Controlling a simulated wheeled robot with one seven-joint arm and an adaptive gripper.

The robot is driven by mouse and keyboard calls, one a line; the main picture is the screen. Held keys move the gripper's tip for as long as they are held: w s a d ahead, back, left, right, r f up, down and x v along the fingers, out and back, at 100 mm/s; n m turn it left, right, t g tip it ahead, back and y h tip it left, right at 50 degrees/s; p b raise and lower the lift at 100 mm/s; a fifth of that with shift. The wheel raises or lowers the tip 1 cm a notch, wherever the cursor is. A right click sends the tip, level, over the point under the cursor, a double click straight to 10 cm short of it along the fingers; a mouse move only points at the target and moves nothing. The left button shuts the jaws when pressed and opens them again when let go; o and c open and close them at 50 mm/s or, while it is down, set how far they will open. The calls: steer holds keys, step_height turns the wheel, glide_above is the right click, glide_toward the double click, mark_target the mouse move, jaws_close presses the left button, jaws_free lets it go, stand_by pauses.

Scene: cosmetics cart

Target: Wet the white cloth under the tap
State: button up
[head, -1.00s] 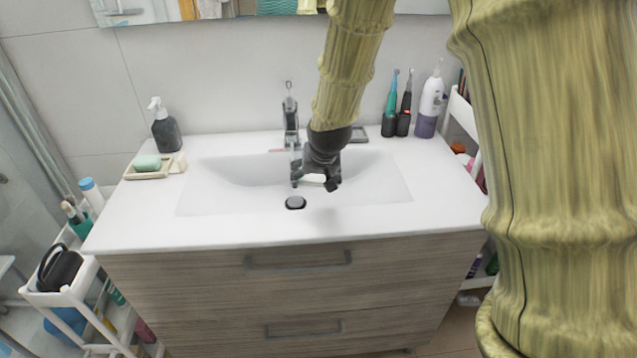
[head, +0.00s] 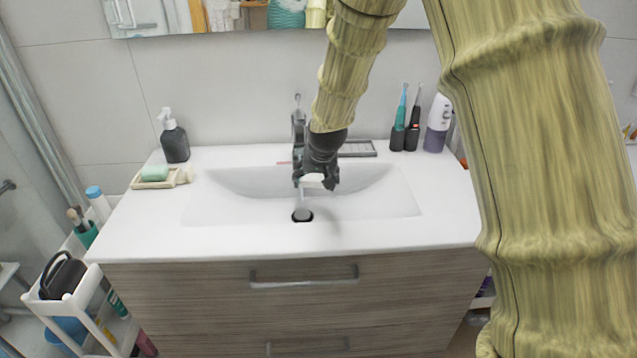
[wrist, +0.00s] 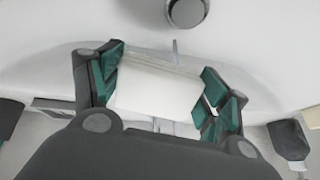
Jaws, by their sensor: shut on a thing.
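My gripper (wrist: 160,92) is shut on the white cloth (wrist: 155,90), a small folded pale block between its green-padded fingers. In the head view the gripper (head: 316,178) hangs over the basin, just in front of the tap (head: 298,125) and above the dark round drain (head: 302,215). The cloth shows there as a small white patch (head: 312,181). A thin pale streak, which looks like running water, shows between cloth and drain. The tap's spout is largely hidden behind my gripper. I cannot tell how wet the cloth is.
The white basin (head: 245,205) is otherwise empty. A soap dish (head: 140,184) and dispenser (head: 174,140) stand at the left. Toothbrushes (head: 413,125) and a white-purple bottle (head: 437,125) stand at the back right. A cart (head: 50,306) is at lower left.

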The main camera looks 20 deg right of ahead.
steer(key=shift+w+d+f+p, duration=0.1)
steer(key=shift+w+f+p, duration=0.05)
steer(key=shift+w, duration=0.65)
steer(key=shift+w+d+f+p, duration=0.1)
steer(key=shift+w+p, duration=0.05)
steer(key=shift+w, duration=0.6)
steer(key=shift+s, duration=0.1)
steer(key=shift+s+a+p, duration=0.2)
steer(key=shift+s+p, duration=0.1)
steer(key=shift+s, duration=1.7)
steer(key=shift+s+a+p, duration=0.2)
steer(key=shift+s+p, duration=0.1)
steer(key=shift+s, duration=1.65)
steer(key=shift+s+a+r+p, duration=0.1)
steer(key=shift+s+r+p, duration=0.9)
steer(key=shift+s, duration=0.25)
steer(key=shift+s+a+r+p, duration=0.1)
steer(key=shift+s+r+p, duration=0.85)
steer(key=shift+s, duration=0.25)
steer(key=shift+r, duration=0.1)
